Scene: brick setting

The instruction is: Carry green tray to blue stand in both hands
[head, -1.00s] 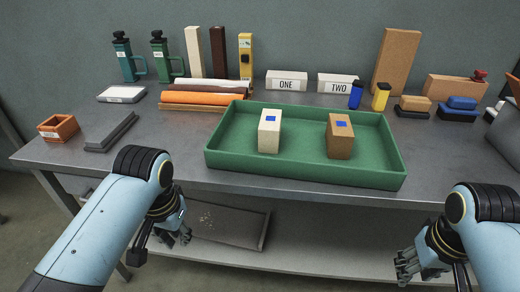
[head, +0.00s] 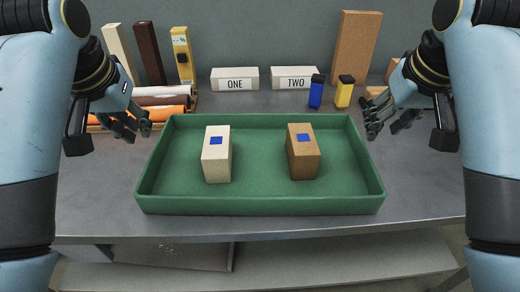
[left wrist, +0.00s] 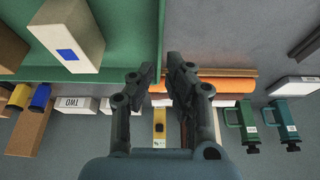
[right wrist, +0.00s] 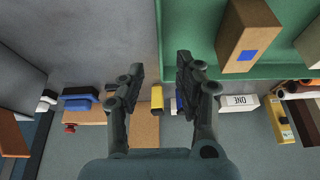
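The green tray (head: 260,205) lies flat on the grey table. It holds a cream block (head: 217,165) and a brown block (head: 304,163), both upright with a blue square on top. My left gripper (head: 137,128) is open and empty near the tray's left end. In the left wrist view its fingers (left wrist: 161,65) straddle the line of the tray's end wall. My right gripper (head: 384,130) is open and empty near the tray's right end, its fingers (right wrist: 160,66) likewise to either side of the wall line. Neither visibly touches the tray. I cannot make out a blue stand.
Signs ONE (head: 235,84) and TWO (head: 296,83) stand behind the tray, with a blue bottle (head: 316,92) and yellow bottle (head: 344,93). Orange rolls (head: 150,113) lie at the back left. A tall brown block (head: 356,50) stands at the back. The table front is clear.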

